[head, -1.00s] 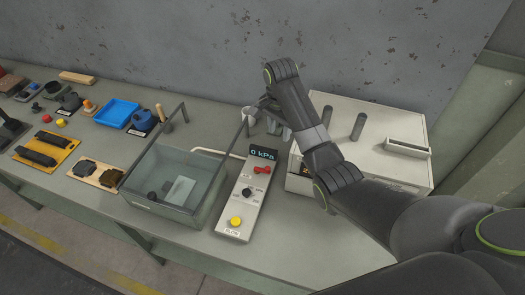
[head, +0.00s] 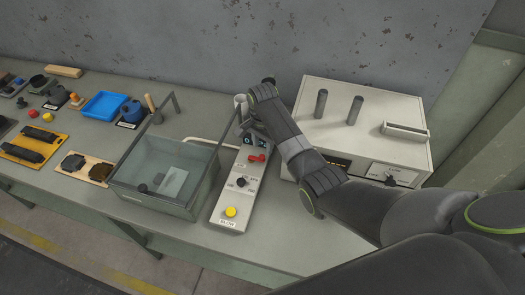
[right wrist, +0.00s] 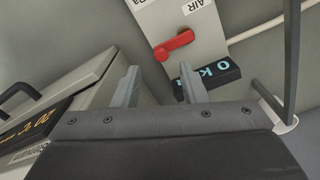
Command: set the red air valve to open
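The red air valve (head: 257,158) is a small red lever on the upper part of the pale control panel (head: 223,209). In the right wrist view the red air valve (right wrist: 174,45) stands beside an AIR label, just beyond my fingertips. My right gripper (right wrist: 157,72) is open, with nothing between its fingers and a gap between them and the lever. In the head view my right wrist covers part of the display (head: 227,141); the fingers are mostly hidden there. The display (right wrist: 210,77) shows a 0 beside the right finger. My left gripper is not in view.
A clear-walled box (head: 145,203) stands just left of the panel, and a pale cabinet (head: 350,125) with two dark posts stands right of it. Several small items lie farther left.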

